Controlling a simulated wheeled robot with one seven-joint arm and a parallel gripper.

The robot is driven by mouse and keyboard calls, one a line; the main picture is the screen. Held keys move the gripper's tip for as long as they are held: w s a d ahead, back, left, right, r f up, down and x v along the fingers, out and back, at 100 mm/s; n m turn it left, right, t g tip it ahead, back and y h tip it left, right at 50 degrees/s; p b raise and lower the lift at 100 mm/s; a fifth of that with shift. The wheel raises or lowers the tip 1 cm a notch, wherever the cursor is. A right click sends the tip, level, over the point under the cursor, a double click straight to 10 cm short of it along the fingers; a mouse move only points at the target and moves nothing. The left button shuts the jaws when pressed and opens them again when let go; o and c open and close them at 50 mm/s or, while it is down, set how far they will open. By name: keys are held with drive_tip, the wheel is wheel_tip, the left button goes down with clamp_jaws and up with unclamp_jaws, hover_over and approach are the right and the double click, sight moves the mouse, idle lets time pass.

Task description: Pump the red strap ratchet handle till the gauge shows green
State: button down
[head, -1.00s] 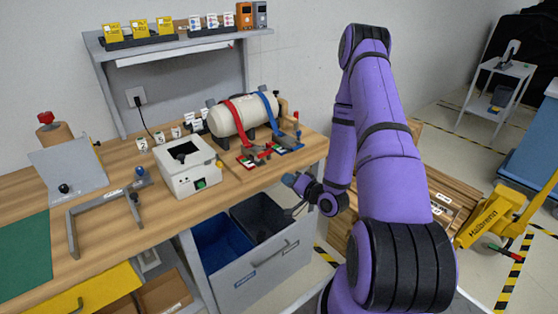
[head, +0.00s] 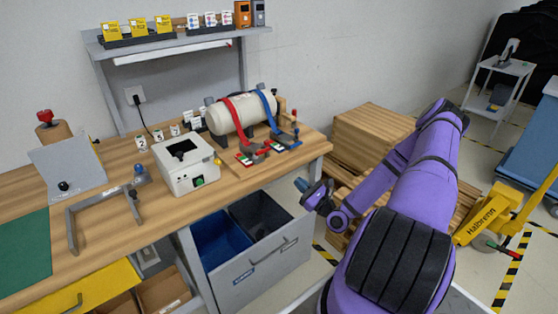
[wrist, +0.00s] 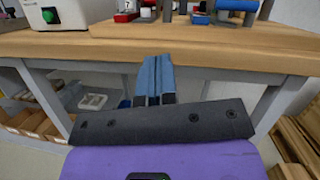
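The red strap (head: 234,115) runs over a cream cylindrical tank (head: 222,120) on the workbench. Its ratchet (head: 252,157) sits at the strap's lower end, near the bench's front edge, beside a small coloured gauge strip whose reading is too small to tell. Part of the red ratchet shows at the top of the wrist view (wrist: 125,15). The blue strap (head: 269,110) and its ratchet (head: 284,143) are just to the right. My gripper (head: 301,184) is in front of the bench edge, apart from both ratchets. In the wrist view its blue fingers (wrist: 155,75) are together and empty.
A white box with a green button (head: 188,170) stands left of the tank. The bench front edge (wrist: 200,52) lies between my gripper and the ratchets. Below are blue and black bins (head: 222,240). Wooden crates (head: 370,140) stand to the right.

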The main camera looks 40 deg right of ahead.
drive_tip(key=x, duration=1)
drive_tip(key=shift+r, duration=0.1)
drive_tip(key=r, duration=0.1)
drive_tip(key=w, duration=0.1)
drive_tip(key=r, duration=0.1)
drive_tip(key=shift+w+a+r, duration=0.15)
drive_tip(key=shift+a+r, duration=0.15)
drive_tip(key=shift+r, duration=0.1)
drive_tip(key=shift+w+a+r, duration=0.1)
drive_tip(key=shift+w+r, duration=0.05)
drive_tip(key=shift+r, duration=0.2)
drive_tip(key=shift+r, duration=0.15)
